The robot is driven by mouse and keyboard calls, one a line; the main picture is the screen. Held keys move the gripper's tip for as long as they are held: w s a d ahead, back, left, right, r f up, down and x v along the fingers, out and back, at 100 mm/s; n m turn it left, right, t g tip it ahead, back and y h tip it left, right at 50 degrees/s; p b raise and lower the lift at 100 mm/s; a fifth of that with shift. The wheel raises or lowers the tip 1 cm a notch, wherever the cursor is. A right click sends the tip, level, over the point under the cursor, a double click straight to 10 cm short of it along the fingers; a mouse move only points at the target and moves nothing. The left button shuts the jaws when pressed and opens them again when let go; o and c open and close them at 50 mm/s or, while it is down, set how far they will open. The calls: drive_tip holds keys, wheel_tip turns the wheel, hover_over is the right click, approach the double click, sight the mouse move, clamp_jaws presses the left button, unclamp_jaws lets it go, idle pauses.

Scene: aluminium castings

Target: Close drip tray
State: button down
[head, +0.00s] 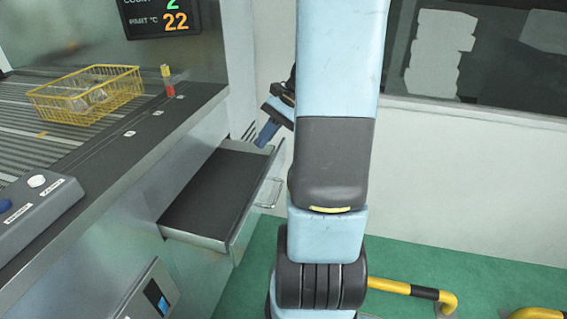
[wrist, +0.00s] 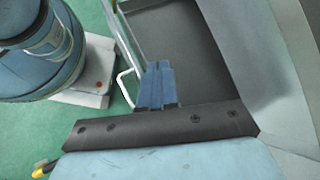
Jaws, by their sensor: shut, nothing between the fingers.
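The drip tray (head: 215,190) is a dark, shallow drawer with metal walls. It is pulled out of the cabinet side, below the conveyor edge, in the head view. A wire handle (head: 269,192) is on its front face. The tray (wrist: 187,38) and its handle (wrist: 123,88) also show in the wrist view. My gripper (head: 265,138) has its blue fingers together and empty, at the tray's far front corner. In the wrist view the gripper (wrist: 157,68) overlaps the tray's front edge near the handle; I cannot tell whether it touches.
A grey button box (head: 38,207) sits at the left. Yellow-black rails (head: 410,290) stand at lower right.

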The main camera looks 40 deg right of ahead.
drive_tip(key=d+f+m+t+y, duration=0.45)
drive_tip(key=d+f+m, duration=0.25)
drive_tip(key=d+f, duration=0.3)
drive_tip(key=m+t+h, duration=0.3)
drive_tip(key=m+t, duration=0.6)
approach(279, 163)
drive_tip(key=shift+y, duration=0.25)
drive_tip(key=x, duration=0.6)
drive_tip(key=shift+w+f, duration=0.25)
drive_tip(key=shift+w, duration=0.3)
